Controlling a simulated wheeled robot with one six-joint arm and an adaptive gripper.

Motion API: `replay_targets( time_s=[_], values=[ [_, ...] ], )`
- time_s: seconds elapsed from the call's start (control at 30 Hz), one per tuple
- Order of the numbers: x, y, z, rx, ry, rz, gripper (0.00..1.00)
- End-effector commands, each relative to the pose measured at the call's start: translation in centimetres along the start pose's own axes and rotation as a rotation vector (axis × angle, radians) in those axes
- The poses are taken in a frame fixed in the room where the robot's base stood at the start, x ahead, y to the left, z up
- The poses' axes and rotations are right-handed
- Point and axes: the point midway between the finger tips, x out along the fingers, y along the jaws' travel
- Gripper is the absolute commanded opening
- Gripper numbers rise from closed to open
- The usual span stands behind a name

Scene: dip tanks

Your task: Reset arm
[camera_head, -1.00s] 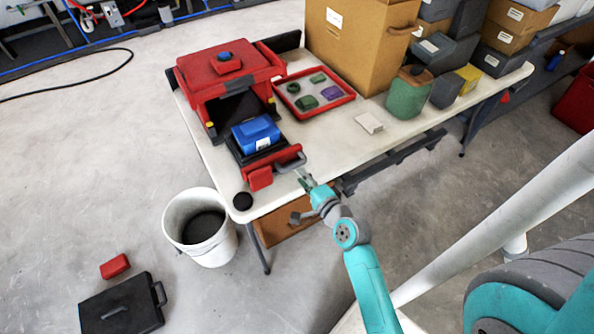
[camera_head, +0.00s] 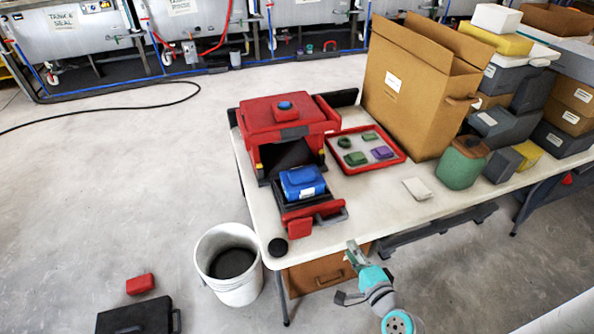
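My gripper (camera_head: 355,252) is at the front edge of the white table, in the lower middle of the head view. It is turned mostly edge-on, and its fingertips are small, so I cannot tell whether it is open or shut. Nothing shows in it. My teal and grey wrist shows below the gripper.
The table (camera_head: 420,208) also holds a red-rimmed tray (camera_head: 404,154) with several small parts, a cardboard box (camera_head: 412,90), a green jug (camera_head: 460,162) and a white pad (camera_head: 417,188). A white bucket (camera_head: 228,266) stands on the floor left. Tanks (camera_head: 80,35) line the back.

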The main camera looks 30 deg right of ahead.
Motion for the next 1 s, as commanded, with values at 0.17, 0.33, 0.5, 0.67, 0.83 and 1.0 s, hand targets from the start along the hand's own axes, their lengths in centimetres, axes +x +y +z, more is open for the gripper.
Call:
replay_targets(
  time_s=[0.17,0.33,0.5,0.67,0.83,1.0],
  values=[
    [0.0,0.1,0.1,-0.002,0.000,0.001,0.29],
    [-1.7,1.3,1.6,-0.080,-0.002,0.028,0.29],
    [-6.3,3.4,4.8,-0.310,-0.012,0.076,0.29],
    [-11.6,4.4,7.1,-0.579,-0.040,0.096,0.29],
    [-17.1,4.2,8.8,-0.876,-0.089,0.082,0.29],
    [-22.4,2.8,9.9,-1.177,-0.154,0.022,0.29]
  ],
)
